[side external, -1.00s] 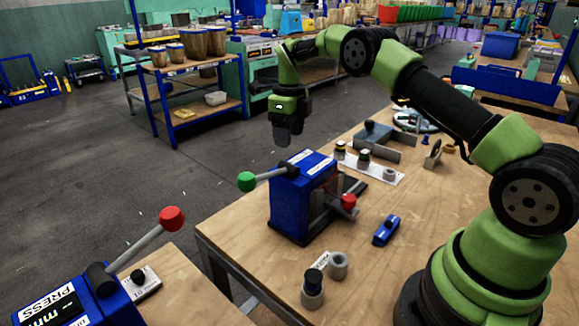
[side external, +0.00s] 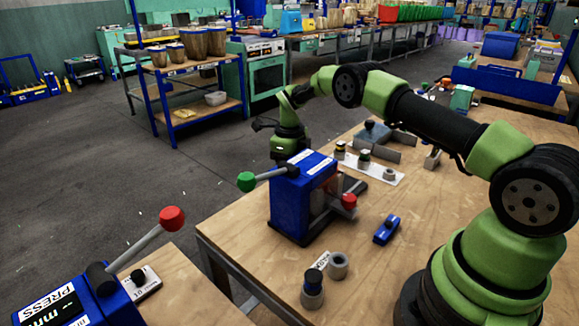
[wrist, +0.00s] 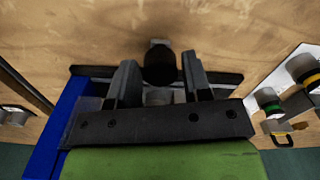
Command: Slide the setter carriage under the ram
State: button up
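The blue press (side external: 300,200) stands near the table's left edge in the side external view. It has a lever with a green knob (side external: 246,181) and a red knob (side external: 349,201) on the other side. My gripper is low behind the press there, its fingertips hidden. In the wrist view my gripper (wrist: 158,60) is open, with one finger on each side of a black round knob (wrist: 159,68). Gaps show between knob and fingers. A grey cylindrical part (wrist: 158,97) shows behind the knob. The knob seems to belong to the setter carriage, whose body is mostly hidden.
A white strip (side external: 375,172) with several small parts lies behind the press. A small blue block (side external: 386,229) and grey cylinders (side external: 338,266) stand in front. A second press (side external: 75,302) with a red-knobbed lever is at lower left. Bare table lies around the blue block.

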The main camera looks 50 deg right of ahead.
grip_shut()
jog(key=shift+a, duration=2.5)
jog(key=shift+o, duration=1.7)
grip_release()
jog(key=shift+d+r, duration=0.1)
notch_tip(320, 180, up, 10)
jog(key=shift+f, duration=0.1)
